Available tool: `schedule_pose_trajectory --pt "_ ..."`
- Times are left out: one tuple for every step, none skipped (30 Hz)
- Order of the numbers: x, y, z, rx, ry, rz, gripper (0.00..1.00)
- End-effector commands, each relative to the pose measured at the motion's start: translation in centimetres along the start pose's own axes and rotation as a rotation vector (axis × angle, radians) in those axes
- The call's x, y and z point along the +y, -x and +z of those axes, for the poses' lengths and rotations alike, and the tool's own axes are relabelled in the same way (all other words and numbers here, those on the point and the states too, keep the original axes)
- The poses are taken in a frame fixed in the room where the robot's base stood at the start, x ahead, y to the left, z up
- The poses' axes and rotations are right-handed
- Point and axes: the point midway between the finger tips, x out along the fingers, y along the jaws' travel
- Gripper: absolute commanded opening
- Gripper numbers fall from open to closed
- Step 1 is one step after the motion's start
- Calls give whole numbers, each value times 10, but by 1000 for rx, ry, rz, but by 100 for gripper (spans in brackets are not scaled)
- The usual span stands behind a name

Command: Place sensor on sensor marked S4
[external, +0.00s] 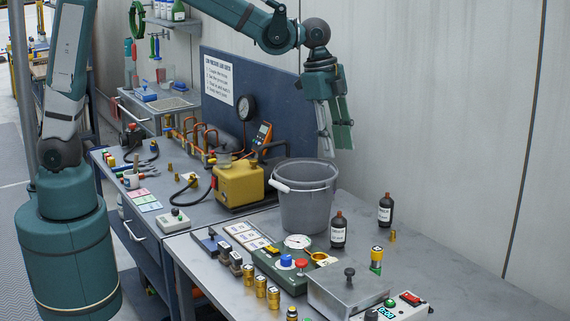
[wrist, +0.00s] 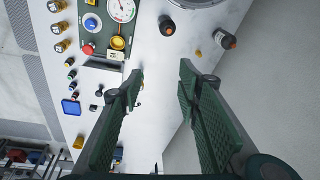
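Several brass cylindrical sensors (external: 260,287) with pale labels stand in a row at the table's front edge in the external view. They also show at the upper left of the wrist view (wrist: 60,28). The labels are too small to read, so I cannot tell which is S4. White marked cards (external: 243,232) lie behind the row. A green panel (external: 265,262) beside it carries a gauge, a blue knob, a red button and a brass-rimmed socket (external: 322,259). My gripper (external: 334,138) is open and empty, high above the table; its spread fingers show in the wrist view (wrist: 160,78).
A grey bucket (external: 304,205) stands mid-table, beside a yellow pump (external: 238,183). Two dark bottles (external: 338,232) (external: 385,210), a yellow-topped item (external: 376,256), a metal box (external: 345,292) and a controller with a display (external: 390,308) occupy the right side.

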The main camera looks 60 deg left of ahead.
Motion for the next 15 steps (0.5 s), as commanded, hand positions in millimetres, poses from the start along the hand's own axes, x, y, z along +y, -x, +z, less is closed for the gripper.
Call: schedule_pose_trajectory --pt "-1 10 13 4 31 -10 34" --pt "-1 14 20 6 48 -16 34" --pt "-2 21 29 10 71 -25 34" --pt "-2 25 35 13 90 -31 34" --pt "-2 30 42 16 107 -38 34" --pt "-3 36 50 19 131 -46 34" --pt "-2 41 57 22 148 -52 34" --pt "-2 45 63 25 165 -58 34" --pt "-2 51 72 29 190 -67 34" --pt "-2 55 79 32 207 -73 34" --pt "-1 59 86 35 225 -79 34" --pt "-1 64 94 39 248 -87 34" --pt "0 68 100 42 265 -93 34" --pt "0 72 107 46 284 -100 34" --pt "2 77 116 50 306 -108 34"
